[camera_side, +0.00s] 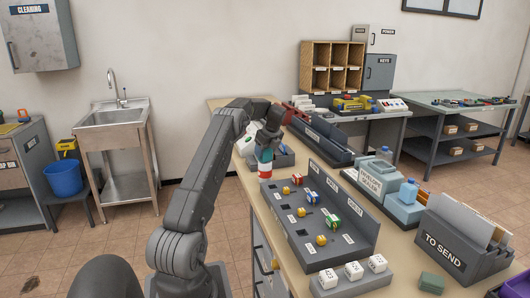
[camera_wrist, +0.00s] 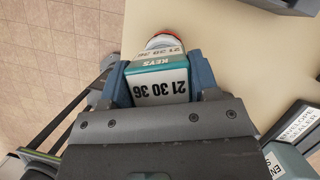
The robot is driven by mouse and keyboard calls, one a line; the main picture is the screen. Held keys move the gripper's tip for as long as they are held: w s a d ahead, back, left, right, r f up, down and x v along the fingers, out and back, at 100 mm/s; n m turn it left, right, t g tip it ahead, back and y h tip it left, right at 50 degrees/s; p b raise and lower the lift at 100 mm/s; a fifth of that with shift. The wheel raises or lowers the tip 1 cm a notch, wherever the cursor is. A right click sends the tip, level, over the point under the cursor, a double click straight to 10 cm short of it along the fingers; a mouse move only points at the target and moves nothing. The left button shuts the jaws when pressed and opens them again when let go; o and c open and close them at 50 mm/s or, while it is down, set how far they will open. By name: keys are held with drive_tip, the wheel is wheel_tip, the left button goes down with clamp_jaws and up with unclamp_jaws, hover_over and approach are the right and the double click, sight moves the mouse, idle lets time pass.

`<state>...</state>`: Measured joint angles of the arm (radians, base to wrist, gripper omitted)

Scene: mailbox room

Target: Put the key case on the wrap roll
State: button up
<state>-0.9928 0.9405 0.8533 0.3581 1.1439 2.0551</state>
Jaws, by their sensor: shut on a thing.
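The key case (camera_wrist: 160,88) is a teal and white box marked KEYS and 21 30 36. My gripper (camera_wrist: 160,80) is shut on it, with one blue finger on each side. In the side view my gripper (camera_side: 267,143) points down and the key case (camera_side: 265,156) shows small below it. The wrap roll (camera_side: 264,171), red and white, stands on the bench directly under the case. Its round end (camera_wrist: 163,41) peeks out beyond the case in the wrist view, mostly hidden. I cannot tell whether case and roll touch.
A grey sorting panel (camera_side: 312,222) with coloured knobs stands right of the roll. A grey tray (camera_side: 285,158) is just behind it. The envelope sealer (camera_side: 370,182) and a TO SEND box (camera_side: 453,250) stand further right. Bare bench top (camera_wrist: 235,50) lies beside the case.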

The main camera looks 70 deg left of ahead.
drive_tip(key=shift+f, duration=0.2)
drive_tip(key=o, duration=1)
drive_tip(key=shift+f, duration=0.15)
